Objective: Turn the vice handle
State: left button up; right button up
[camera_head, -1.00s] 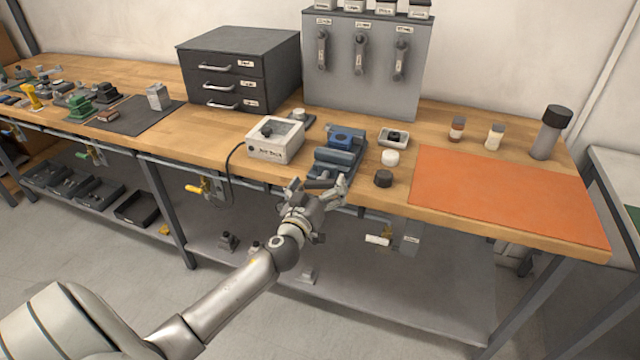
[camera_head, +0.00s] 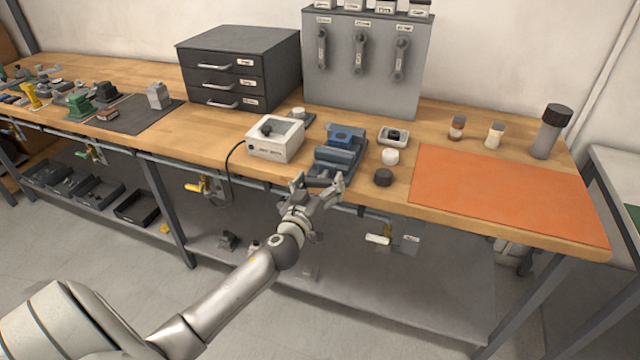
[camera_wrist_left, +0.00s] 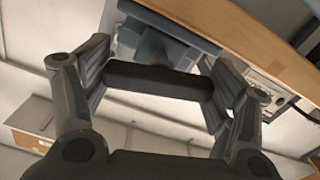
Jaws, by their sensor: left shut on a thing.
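The blue-grey vice (camera_head: 335,159) stands at the front edge of the wooden bench, with a blue block (camera_head: 342,137) at its jaws. Its dark bar handle (camera_wrist_left: 160,82) lies crosswise in front of it. My left gripper (camera_head: 318,182) is at the bench's front edge, just in front of the vice. In the left wrist view, its two fingers (camera_wrist_left: 158,80) are at the two ends of the handle, shut on it lengthwise. The vice body also shows behind the handle in this view (camera_wrist_left: 152,44). My right gripper is not in view.
A white box (camera_head: 275,140) with a cable stands left of the vice. A black puck (camera_head: 383,177), a white puck (camera_head: 390,157) and a small tray (camera_head: 393,136) are to its right. An orange mat (camera_head: 505,195) lies farther right, clear. Grey drawers (camera_head: 238,68) stand behind.

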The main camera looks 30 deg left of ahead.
pick_arm(q)
jog(key=m, duration=0.4)
jog(key=shift+m, duration=0.4)
jog(key=m, duration=0.6)
jog(key=m+p, duration=0.1)
jog(key=m, duration=0.5)
jog(key=m+p, duration=0.1)
jog(key=m, duration=0.5)
jog(key=m+p, duration=0.1)
jog(key=m, duration=0.4)
jog(key=shift+m, duration=0.4)
jog(key=m+p, duration=0.1)
jog(key=m, duration=0.3)
jog(key=m+p, duration=0.3)
jog(key=m, duration=0.3)
jog(key=shift+m, duration=0.4)
jog(key=shift+f+m+p, duration=0.1)
jog(key=shift+m+p, duration=0.85)
jog(key=shift+m, duration=1.05)
